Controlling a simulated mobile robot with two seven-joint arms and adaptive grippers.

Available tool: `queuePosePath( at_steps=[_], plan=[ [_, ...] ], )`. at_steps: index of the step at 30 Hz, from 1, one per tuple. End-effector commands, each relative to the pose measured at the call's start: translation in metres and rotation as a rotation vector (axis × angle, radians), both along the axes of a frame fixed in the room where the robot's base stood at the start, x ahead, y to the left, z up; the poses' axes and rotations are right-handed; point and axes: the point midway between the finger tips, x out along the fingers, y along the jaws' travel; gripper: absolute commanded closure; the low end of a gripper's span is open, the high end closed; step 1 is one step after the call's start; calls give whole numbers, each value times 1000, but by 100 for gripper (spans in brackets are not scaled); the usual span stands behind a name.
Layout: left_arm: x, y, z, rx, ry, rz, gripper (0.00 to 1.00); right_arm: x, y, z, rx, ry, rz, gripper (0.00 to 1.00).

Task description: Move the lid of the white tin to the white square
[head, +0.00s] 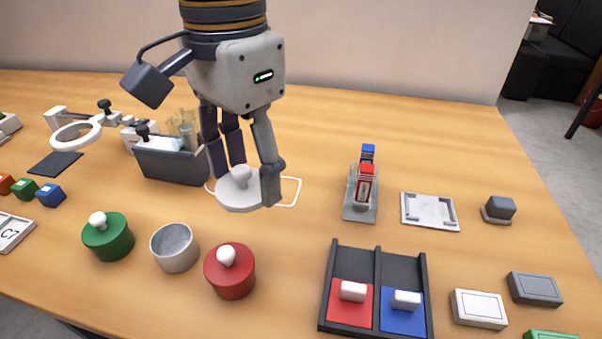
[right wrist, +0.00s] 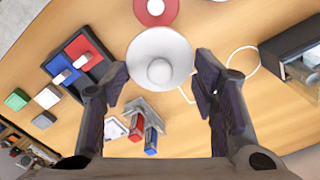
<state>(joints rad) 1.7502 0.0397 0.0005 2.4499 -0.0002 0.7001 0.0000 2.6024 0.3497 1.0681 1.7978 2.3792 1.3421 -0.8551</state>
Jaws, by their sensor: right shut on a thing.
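The white lid (head: 240,190), a round disc with a knob, is held between the fingers of my right gripper (head: 243,180). In the right wrist view the lid (right wrist: 160,48) sits between the two fingertips (right wrist: 162,78). The open white tin (head: 174,248) stands without a lid between the green and red tins. The white square (head: 298,191) is an outline on the table, partly hidden behind the lid and fingers. The lid appears over its left part; I cannot tell whether it touches the table. My left gripper is not in view.
A green tin (head: 108,240) and a red tin (head: 230,275) stand in front. A dark grey bin (head: 172,166) is close on the left. A stand with red and blue pieces (head: 358,208) is to the right. A black two-part tray (head: 376,262) lies at the front right.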

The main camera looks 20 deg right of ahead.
Motion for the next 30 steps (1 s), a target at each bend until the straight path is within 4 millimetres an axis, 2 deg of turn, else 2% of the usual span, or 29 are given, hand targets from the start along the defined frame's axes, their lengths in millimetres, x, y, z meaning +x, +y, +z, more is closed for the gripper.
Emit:
queuePosePath(
  at_steps=[5, 8, 15, 18, 26, 30],
  plan=[
    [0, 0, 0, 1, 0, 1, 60, 5, 2, -4, 1, 1, 18, 62],
    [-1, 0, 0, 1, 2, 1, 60, 24, -10, -15, 0, 2, 15, 62],
    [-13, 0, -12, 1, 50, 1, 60, 86, -47, -57, -2, 11, 16, 62],
    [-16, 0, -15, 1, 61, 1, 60, 100, -55, -77, -1, 9, 18, 62],
    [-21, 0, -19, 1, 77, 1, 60, 122, -68, -107, -1, 5, 18, 62],
    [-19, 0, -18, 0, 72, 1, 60, 121, -68, -129, -2, 0, 20, 62]
  ],
)
